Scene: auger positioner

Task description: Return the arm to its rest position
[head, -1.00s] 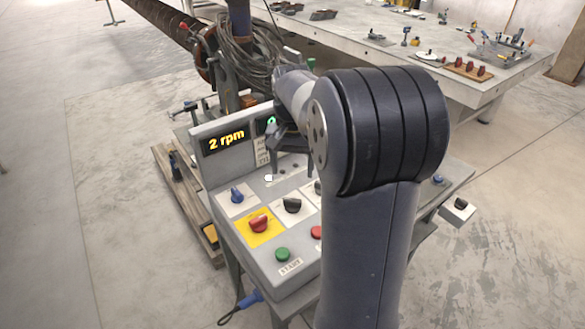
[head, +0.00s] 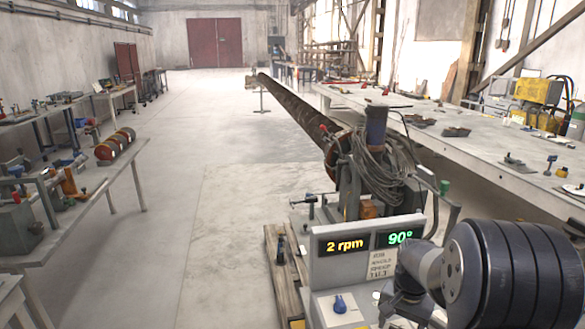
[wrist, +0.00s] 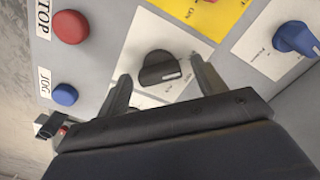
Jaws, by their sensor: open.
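My arm fills the lower right of the head view, its elbow bent. The grey control panel (head: 318,272) reads "2 rpm" and "90°". A blue knob (head: 340,303) sits on its face.
Near the gripper in the wrist view are a red STOP button (wrist: 70,27), a blue JOG button (wrist: 64,95) and a blue knob (wrist: 295,38). A long auger (head: 300,112) runs behind the panel.

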